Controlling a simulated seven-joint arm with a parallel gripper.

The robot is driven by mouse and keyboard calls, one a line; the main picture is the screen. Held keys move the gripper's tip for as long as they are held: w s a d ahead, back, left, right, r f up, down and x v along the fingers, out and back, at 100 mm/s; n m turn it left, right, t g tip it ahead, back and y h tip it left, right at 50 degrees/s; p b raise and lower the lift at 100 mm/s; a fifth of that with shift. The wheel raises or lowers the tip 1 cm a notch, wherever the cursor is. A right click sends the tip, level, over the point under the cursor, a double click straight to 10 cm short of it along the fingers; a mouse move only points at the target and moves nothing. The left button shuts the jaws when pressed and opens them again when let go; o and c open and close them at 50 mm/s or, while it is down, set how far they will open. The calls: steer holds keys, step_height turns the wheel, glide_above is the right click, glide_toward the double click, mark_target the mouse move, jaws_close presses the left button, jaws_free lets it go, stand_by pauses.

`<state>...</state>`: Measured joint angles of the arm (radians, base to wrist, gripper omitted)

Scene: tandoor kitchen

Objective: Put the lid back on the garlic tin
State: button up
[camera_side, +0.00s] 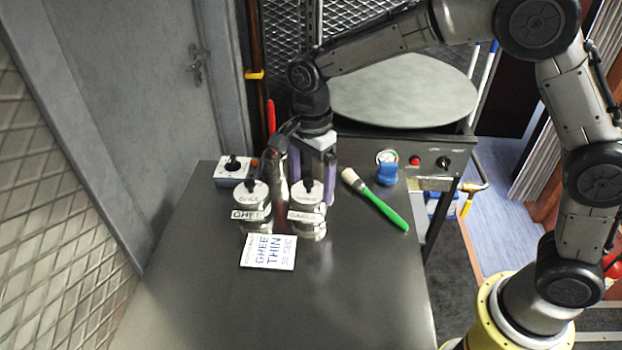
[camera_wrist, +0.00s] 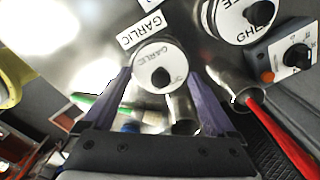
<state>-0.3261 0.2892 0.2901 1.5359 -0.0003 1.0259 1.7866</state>
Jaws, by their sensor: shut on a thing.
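The garlic tin (camera_side: 307,229) is a small metal tin on the dark table, with a GARLIC label on its front. Its round white lid (camera_side: 304,198) with a black knob is over the tin's mouth; the lid also shows in the wrist view (camera_wrist: 150,57). My gripper (camera_side: 312,192) is shut on the lid, with a purple finger on either side of it. The lid looks level and at about the same height as the lid of the ghee tin. I cannot tell whether it is fully seated, as the rim is partly hidden.
The lidded ghee tin (camera_side: 251,227) stands close on the left. A GHEE THIN card (camera_side: 268,251) lies in front. A green-handled brush (camera_side: 385,208) lies to the right. A knob box (camera_side: 233,170) and a red handle (camera_side: 271,115) are behind. The front table is clear.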

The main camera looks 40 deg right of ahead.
steer(key=o, duration=1)
steer(key=shift+r, duration=0.1)
steer(key=shift+r, duration=3.4)
jaws_close()
